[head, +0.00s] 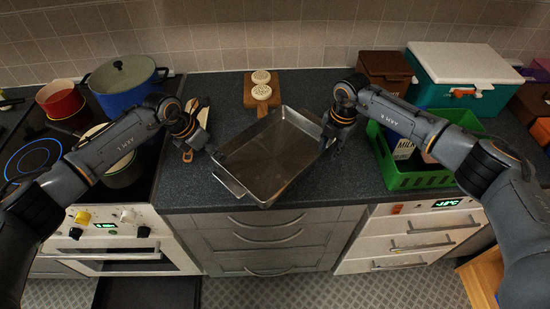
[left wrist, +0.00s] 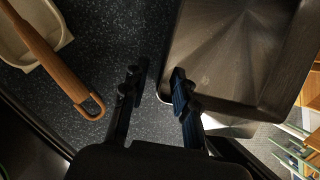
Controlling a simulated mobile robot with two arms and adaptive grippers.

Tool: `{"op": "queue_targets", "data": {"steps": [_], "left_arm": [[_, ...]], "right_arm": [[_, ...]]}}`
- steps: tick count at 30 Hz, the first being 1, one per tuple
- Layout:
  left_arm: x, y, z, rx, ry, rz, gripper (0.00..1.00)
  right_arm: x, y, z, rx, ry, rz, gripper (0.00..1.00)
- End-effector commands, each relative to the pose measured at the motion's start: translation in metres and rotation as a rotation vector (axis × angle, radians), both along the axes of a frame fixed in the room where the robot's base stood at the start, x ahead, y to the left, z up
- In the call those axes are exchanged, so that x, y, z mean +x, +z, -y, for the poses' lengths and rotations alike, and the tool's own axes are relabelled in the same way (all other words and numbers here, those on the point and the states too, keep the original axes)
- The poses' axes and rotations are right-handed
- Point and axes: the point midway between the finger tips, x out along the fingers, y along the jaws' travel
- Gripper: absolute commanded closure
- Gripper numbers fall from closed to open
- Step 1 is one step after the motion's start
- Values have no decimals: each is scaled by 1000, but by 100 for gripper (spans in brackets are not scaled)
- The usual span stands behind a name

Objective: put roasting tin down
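The roasting tin (head: 268,158) is a rectangular metal pan lying at an angle on the dark counter, its near corner close to the front edge. It looks empty. A wire handle (head: 229,183) shows at its left end. My left gripper (head: 194,152) is just left of the tin.
A wooden board (head: 262,92) with two round pale items stands behind the tin. A green crate (head: 418,180) with a milk carton is to the right. The hob with a blue pot (head: 126,88) is left. A wooden-handled utensil (left wrist: 52,55) lies beside my left gripper.

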Motion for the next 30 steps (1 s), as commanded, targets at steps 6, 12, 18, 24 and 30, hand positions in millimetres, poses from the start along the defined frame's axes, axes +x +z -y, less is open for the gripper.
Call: {"op": "queue_targets", "data": {"steps": [6,12,18,24,30], "left_arm": [[0,1,0,-1,-1,1,72],[-2,19,-7,-1,0,4,72],[-10,58,-23,0,-1,3,72],[-17,92,-36,0,0,1,72],[-21,108,-41,-1,0,-1,72]], "right_arm": [[0,0,-1,1,1,1,72],[0,0,-1,1,1,0,72],[0,0,-1,1,1,0,72],[0,0,-1,1,1,0,72],[0,1,-1,1,1,0,72]]}}
